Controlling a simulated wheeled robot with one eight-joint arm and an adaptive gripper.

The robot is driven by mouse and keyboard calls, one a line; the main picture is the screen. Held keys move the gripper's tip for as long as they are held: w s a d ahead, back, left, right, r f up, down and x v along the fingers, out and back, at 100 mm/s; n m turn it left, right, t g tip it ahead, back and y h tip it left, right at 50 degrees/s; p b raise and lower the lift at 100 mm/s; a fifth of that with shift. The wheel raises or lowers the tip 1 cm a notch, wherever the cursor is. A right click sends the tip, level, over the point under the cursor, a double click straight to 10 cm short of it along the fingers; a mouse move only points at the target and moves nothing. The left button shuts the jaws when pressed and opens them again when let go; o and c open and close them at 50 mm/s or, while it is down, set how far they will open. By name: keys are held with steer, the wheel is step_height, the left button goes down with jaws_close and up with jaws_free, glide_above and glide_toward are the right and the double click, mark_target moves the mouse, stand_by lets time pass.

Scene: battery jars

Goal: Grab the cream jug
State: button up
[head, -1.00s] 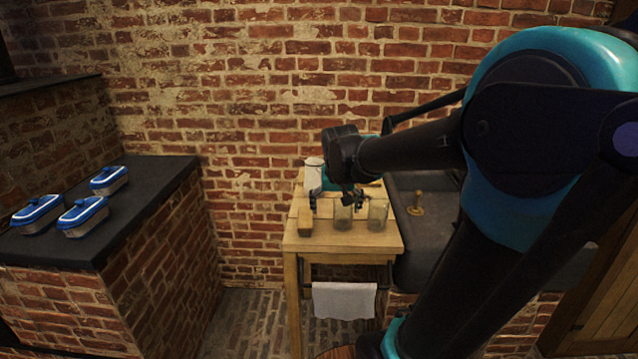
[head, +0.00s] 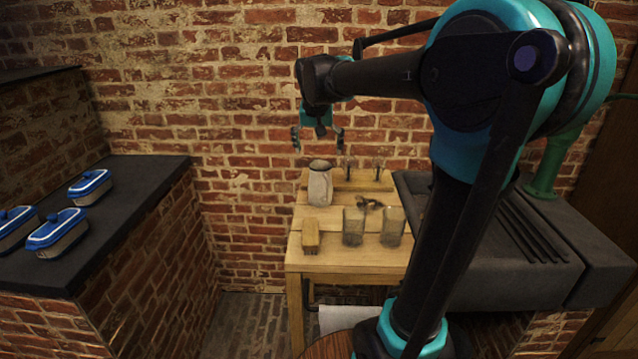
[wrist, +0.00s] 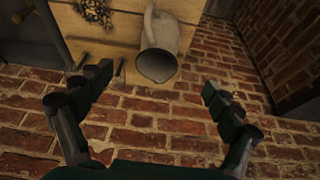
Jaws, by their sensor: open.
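The cream jug (head: 320,184) is a pale, whitish jug standing upright on the wooden table (head: 345,260), towards its back left. My gripper (head: 317,142) is open and empty, in the air above the jug and apart from it, with its fingers pointing down in the head view. In the wrist view the jug (wrist: 158,62) shows from above, with its dark open mouth towards me and its handle at the upper side. It appears beyond and between the two spread fingertips of my gripper (wrist: 150,88). Nothing is between the fingers.
Two glass jars (head: 354,225) (head: 392,226) and a small brush-like block (head: 311,236) stand at the table's front. Small items stand on a back ledge (head: 365,180). A dark stone sink (head: 500,265) adjoins at right. Blue-lidded containers (head: 58,230) sit on the left counter. A brick wall is behind.

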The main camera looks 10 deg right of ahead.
mark_target(319, 172)
steer(key=x, duration=1.2)
steer(key=shift+w+r, duration=0.2)
steer(key=shift+w, duration=0.1)
steer(key=shift+x, duration=2.9)
steer(key=shift+d, duration=0.15)
steer(key=shift+s, duration=0.1)
steer(key=shift+r, duration=0.1)
steer(key=c, duration=1.5)
steer(key=shift+c, duration=0.2)
